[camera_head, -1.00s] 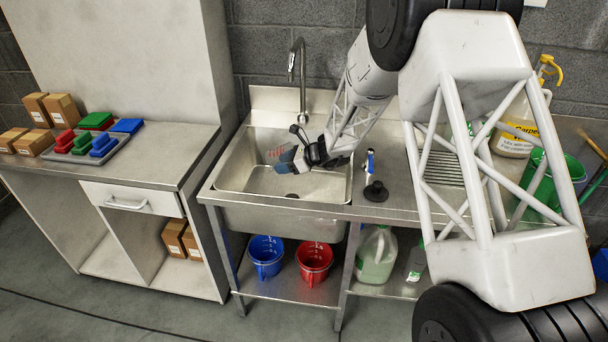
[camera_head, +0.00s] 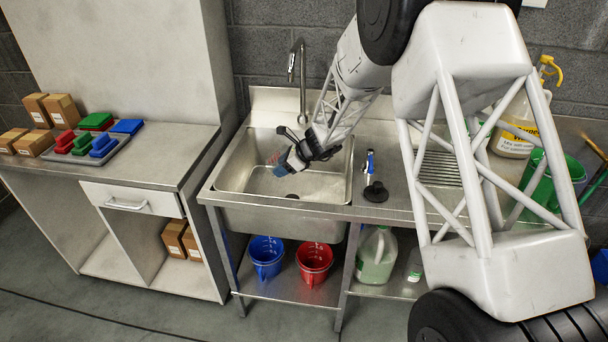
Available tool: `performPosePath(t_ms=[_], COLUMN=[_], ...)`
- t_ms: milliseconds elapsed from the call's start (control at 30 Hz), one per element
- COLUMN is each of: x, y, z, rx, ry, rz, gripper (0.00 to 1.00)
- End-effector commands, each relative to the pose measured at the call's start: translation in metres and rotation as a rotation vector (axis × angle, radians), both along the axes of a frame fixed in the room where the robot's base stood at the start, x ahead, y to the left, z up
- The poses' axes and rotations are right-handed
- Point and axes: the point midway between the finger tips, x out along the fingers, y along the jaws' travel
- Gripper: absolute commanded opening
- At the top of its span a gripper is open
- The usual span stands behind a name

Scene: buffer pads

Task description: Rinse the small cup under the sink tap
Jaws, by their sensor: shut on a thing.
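My gripper (camera_head: 281,166) is low over the sink basin (camera_head: 235,176), reaching in from the right with its blue-tipped fingers pointing left and down. It is shut on a small, see-through cup (camera_head: 275,157) with reddish marks. The cup is faint and partly hidden by the fingers, so its tilt is hard to tell. The metal tap (camera_head: 301,75) rises behind the basin, its spout bent over to the left. The cup is well below the spout and slightly to its left. I see no clear stream of water.
A blue-handled tool on a dark base (camera_head: 374,190) stands on the counter right of the basin. A drain rack (camera_head: 440,168), a yellow-topped jug (camera_head: 515,130) and a green bucket (camera_head: 540,180) are further right. A blue bucket (camera_head: 266,257) and a red bucket (camera_head: 314,262) sit below.

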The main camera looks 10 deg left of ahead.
Motion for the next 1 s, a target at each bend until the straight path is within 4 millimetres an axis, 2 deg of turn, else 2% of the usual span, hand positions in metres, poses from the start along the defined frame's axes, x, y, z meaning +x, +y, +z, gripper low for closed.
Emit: performPosePath(t_ms=[1000], x=[0.0], y=[0.023], z=[-0.015], rx=[-0.348], ry=[0.005], rz=[0.008], gripper=[0.0])
